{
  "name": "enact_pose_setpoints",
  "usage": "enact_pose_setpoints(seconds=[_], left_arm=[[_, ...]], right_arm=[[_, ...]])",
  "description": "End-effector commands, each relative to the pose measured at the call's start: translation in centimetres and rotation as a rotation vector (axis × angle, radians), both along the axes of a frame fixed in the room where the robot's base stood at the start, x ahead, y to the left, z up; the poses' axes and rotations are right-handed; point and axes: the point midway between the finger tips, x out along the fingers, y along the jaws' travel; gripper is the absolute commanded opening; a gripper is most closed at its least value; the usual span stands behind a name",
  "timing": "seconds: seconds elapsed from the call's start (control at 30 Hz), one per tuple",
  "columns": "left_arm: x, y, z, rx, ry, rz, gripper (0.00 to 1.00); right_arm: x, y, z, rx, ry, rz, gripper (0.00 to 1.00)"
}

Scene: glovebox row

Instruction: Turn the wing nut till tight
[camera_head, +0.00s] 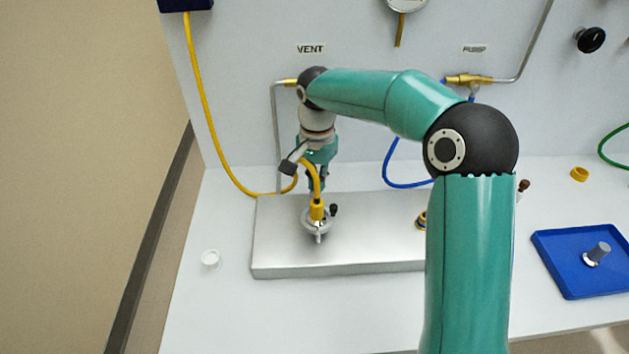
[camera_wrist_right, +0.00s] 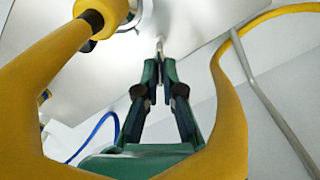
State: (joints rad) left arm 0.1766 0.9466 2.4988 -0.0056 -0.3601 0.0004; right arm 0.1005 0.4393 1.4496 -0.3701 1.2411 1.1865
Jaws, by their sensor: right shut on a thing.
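My right gripper (camera_head: 317,188) points down just behind a yellow hose fitting (camera_head: 317,210) on the steel plate. In the right wrist view its two fingers (camera_wrist_right: 160,72) are close together, closed on a small silver piece (camera_wrist_right: 160,47), which looks like the wing nut. Its wings are too small to make out. A metal clamp ring (camera_head: 312,226) sits around the foot of the fitting, with a black knob (camera_head: 334,210) beside it. The fitting also shows in the wrist view (camera_wrist_right: 92,19), beside the fingers. My left gripper is not in view.
A yellow hose (camera_head: 207,115) loops to the fitting, close around my gripper. The steel plate (camera_head: 280,262) has free room at front left. A blue tray (camera_head: 567,281) holds a metal part at right.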

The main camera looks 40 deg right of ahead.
Motion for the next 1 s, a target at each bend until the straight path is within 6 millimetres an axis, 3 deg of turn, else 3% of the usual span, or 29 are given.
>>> enact_pose_setpoints(seconds=[0.7, 1.0], left_arm=[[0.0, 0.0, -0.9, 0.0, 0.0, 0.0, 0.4], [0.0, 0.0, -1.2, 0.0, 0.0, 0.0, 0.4]], right_arm=[[0.1, 0.2, 0.3, 0.008, -0.016, -0.669, 0.0], [0.0, 0.3, 0.4, 0.01, -0.015, -0.873, 0.0]])
